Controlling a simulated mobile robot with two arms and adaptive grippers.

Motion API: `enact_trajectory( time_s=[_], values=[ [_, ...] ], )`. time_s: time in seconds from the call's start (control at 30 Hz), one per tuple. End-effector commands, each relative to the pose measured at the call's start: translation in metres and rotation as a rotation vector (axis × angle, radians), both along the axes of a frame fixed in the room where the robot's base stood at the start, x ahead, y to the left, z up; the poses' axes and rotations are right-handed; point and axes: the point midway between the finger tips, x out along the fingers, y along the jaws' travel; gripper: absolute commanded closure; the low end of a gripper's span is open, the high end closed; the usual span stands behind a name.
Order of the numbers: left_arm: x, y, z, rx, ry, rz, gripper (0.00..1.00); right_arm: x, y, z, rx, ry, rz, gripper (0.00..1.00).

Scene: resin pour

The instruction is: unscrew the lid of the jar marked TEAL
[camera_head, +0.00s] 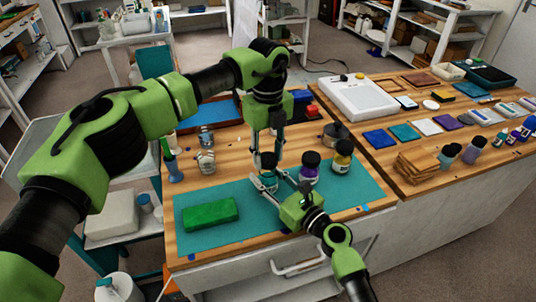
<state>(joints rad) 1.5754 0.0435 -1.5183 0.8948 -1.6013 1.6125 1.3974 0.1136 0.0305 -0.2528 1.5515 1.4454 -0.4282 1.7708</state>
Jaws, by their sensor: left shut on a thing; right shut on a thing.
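A small jar with teal contents (268,172) and a dark lid (268,158) stands upright on the teal mat (235,185); its label is too small to read. My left gripper (270,152) comes down from above and is shut on the lid. My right gripper (266,183) reaches in from the lower right and is shut on the lower body of the same jar. The fingers hide parts of the jar, and I cannot see a gap between lid and jar.
A purple jar (309,172) and a yellow jar (342,162), both dark-lidded, stand close to the right. A green block (210,213) lies on the mat's front left. Clear glass cups (205,160) stand behind it. A small pot (335,134) is at the back.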

Motion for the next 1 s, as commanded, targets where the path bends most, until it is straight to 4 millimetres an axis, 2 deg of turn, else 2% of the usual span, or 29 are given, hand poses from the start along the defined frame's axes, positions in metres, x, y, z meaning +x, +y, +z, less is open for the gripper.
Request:
enact_trajectory(
  time_s=[0.17, 0.4, 0.63, 0.67, 0.7, 1.0],
  values=[
    [0.000, 0.000, 0.010, -0.001, -0.002, 0.000, 0.91, 0.000, 0.000, -0.001, -0.001, 0.001, 0.001, 1.00],
    [0.000, 0.000, 0.038, 0.000, -0.001, 0.000, 0.91, 0.000, 0.000, -0.001, -0.001, 0.001, 0.001, 1.00],
    [0.000, 0.000, 0.040, 0.000, 0.000, 0.000, 0.91, 0.000, 0.000, -0.001, -0.001, 0.001, 0.000, 1.00],
    [0.000, 0.000, 0.040, 0.000, 0.000, 0.000, 0.91, 0.000, 0.000, 0.000, -0.001, 0.001, 0.000, 0.56],
    [0.000, 0.000, 0.040, 0.000, 0.000, 0.000, 0.91, 0.000, 0.000, 0.000, -0.001, 0.001, 0.000, 0.46],
    [0.000, 0.000, 0.040, 0.000, 0.000, 0.000, 0.91, 0.000, 0.000, 0.000, 0.000, 0.000, 0.000, 0.45]
  ],
)
